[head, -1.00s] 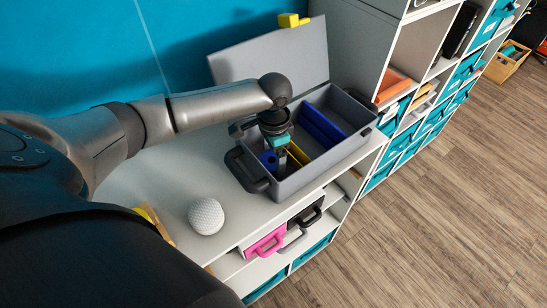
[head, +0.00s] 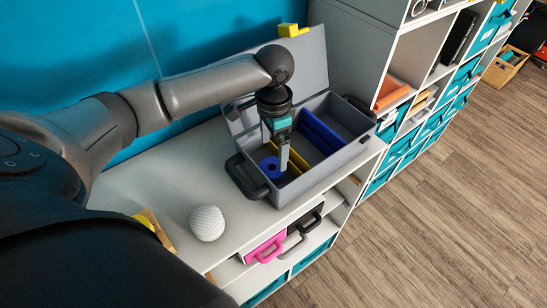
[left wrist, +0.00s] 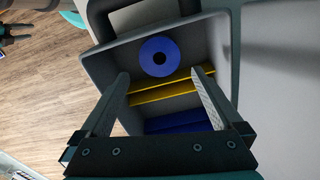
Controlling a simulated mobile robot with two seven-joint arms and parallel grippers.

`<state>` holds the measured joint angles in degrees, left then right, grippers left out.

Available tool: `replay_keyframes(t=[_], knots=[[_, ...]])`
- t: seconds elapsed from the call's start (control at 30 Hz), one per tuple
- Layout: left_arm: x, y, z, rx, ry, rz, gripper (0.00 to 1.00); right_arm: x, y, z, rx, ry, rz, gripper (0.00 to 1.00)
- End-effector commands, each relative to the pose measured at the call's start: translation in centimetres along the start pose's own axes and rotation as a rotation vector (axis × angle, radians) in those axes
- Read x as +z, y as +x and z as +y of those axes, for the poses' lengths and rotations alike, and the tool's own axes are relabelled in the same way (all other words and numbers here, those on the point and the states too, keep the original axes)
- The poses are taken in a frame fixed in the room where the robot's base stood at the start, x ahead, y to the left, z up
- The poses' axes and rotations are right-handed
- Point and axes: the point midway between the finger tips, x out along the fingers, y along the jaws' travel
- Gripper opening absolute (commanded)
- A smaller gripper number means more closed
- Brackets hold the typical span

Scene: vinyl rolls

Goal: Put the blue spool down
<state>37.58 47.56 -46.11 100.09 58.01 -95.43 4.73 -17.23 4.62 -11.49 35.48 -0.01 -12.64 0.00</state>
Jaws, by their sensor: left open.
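In the left wrist view the spool (left wrist: 159,57) sits at the compartment's far end, beyond my fingertips. My left gripper (head: 282,164) points down above the case, open and empty, its fingers apart from the spool. It also shows in the left wrist view (left wrist: 160,82), with its fingers spread on both sides of the yellow dividers (left wrist: 170,91).
A white textured ball (head: 207,223) sits on the white shelf top (head: 170,180), left of the case. Blue dividers (head: 322,131) fill part of the case. Its open lid (head: 306,60) stands behind, and a tall shelf unit rises on the right.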

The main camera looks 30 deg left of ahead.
Motion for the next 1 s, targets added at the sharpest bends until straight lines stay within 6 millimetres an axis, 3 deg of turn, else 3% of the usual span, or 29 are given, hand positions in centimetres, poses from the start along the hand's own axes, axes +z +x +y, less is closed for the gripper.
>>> replay_keyframes(t=[0.1,0.3,1.0], knots=[[-0.1,-2.4,0.0,-0.001,0.001,0.003,1.0,0.0,-0.3,0.0,0.0,0.0,0.0,0.5],[0.0,-4.4,0.0,0.0,0.0,0.0,1.0,0.0,-0.5,0.0,0.0,0.0,0.0,0.5],[0.0,-4.6,0.1,0.002,0.001,0.0,1.0,-0.2,-0.5,-0.2,-0.003,0.002,0.003,0.5]])
